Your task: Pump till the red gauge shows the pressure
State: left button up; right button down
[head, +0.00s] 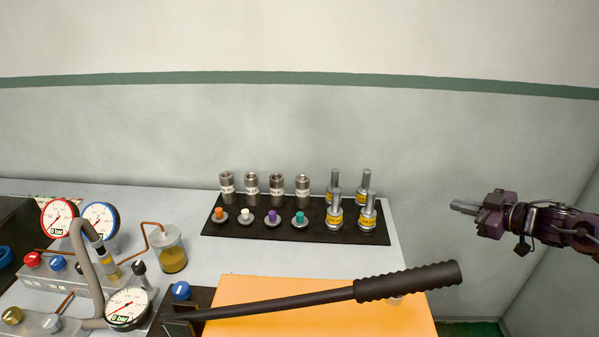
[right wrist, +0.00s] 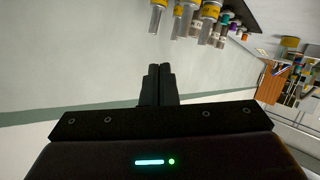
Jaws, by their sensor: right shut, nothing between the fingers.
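The red-rimmed gauge (head: 59,217) stands at the left in the head view. Its needle is too small to read surely. A black pump lever (head: 290,301) with a ribbed grip (head: 408,282) reaches to the right over an orange panel (head: 320,318). My right gripper (head: 456,207) is shut and empty, in the air right of the table and apart from the lever. In the right wrist view its fingers (right wrist: 158,84) are together with nothing between them. My left gripper is not in view.
A blue-rimmed gauge (head: 101,220) and a lower gauge (head: 128,308) are near the red one. A jar (head: 173,252) of amber liquid stands beside them. A black mat (head: 215,232) holds several metal cylinders, coloured plugs and yellow-banded fittings. The space around my right gripper is clear.

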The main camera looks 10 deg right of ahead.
jog(key=s+a+r+n+g+y+p, duration=0.25)
jog(key=a+r, duration=0.55)
jog(key=r, duration=0.6)
notch_tip(320, 180, up, 7)
jog(key=n+g+h+p, duration=0.4)
jog(key=g+h, duration=0.2)
jog(key=g, duration=0.4)
send_over(436, 281)
jog(key=w, duration=0.2)
jog(key=shift+t, duration=0.25)
notch_tip(436, 281, down, 7)
jog(key=b, duration=0.5)
jog(key=shift+s+b, duration=0.15)
jog(key=shift+b, duration=0.25)
jog(key=shift+r, duration=0.1)
jog(key=shift+s+d+f+b, duration=0.1)
jog(key=shift+d+f+b, duration=0.15)
jog(key=shift+f+b, duration=0.55)
jog(key=shift+s+d+f+b, duration=0.1)
jog(key=shift+d+f+b, duration=0.15)
jog(key=shift+f+b, duration=0.55)
jog(key=shift+d+f+b, duration=0.25)
jog(key=shift+f+b, duration=0.15)
jog(key=shift+f, duration=0.75)
